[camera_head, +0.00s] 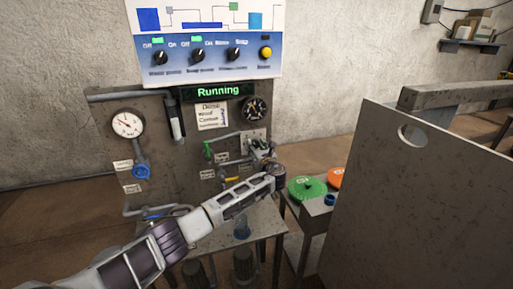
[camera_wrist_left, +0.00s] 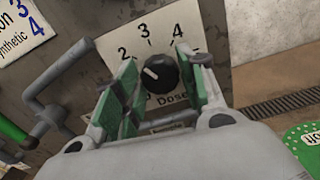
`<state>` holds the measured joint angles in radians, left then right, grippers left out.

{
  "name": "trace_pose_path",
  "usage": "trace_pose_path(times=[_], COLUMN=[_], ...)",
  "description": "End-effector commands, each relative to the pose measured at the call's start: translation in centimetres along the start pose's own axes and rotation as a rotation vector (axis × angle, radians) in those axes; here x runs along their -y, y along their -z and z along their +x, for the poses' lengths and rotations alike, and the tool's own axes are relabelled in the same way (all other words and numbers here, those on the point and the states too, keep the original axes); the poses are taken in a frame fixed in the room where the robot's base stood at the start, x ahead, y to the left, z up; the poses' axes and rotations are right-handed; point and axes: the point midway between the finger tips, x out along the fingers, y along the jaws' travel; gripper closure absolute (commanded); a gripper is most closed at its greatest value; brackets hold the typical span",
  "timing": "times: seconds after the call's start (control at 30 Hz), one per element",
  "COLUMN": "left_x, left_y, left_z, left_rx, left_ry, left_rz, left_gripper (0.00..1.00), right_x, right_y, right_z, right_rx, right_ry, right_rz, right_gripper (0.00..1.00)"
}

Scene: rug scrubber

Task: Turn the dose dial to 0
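The dose dial (camera_wrist_left: 160,74) is a round black knob on a white plate (camera_wrist_left: 216,32) in the left wrist view. Its white mark points to the upper left, roughly toward the 2. My right gripper is not in view.
A green valve handle (camera_head: 208,148) and pipes are left of the gripper. A display (camera_head: 217,92) reads "Running", above a note (camera_head: 211,116). A gauge (camera_head: 256,108) sits above the dial. Green (camera_head: 307,188) and orange discs are at right, beside a large grey panel (camera_head: 415,190).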

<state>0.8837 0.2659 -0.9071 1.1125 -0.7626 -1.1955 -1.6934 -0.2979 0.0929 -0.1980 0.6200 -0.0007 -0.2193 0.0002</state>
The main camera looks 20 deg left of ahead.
Motion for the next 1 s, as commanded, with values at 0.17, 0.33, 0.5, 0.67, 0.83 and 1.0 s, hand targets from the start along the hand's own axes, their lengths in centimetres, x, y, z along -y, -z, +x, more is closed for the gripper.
trace_pose_path(times=[0.17,0.33,0.5,0.67,0.83,1.0], left_x=[0.0,0.0,0.0,0.0,0.0,0.0], left_y=[0.0,0.0,0.1,0.1,0.2,0.2], left_z=[0.0,0.0,0.0,0.0,0.0,0.0], left_rx=[0.0,0.0,0.0,0.0,0.0,0.0], left_ry=[0.0,0.0,0.001,0.0,0.001,0.0], left_rz=[0.0,-0.004,-0.031,-0.093,-0.199,-0.34], left_gripper=[0.87,0.87,0.87,0.87,0.87,0.87], right_x=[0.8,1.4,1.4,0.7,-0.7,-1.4], right_y=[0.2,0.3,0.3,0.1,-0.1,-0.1], right_z=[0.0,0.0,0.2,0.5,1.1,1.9], right_rx=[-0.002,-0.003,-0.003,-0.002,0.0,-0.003], right_ry=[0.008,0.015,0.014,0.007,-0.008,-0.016], right_rz=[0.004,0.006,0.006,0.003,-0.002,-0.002], right_gripper=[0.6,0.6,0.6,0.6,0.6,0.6])
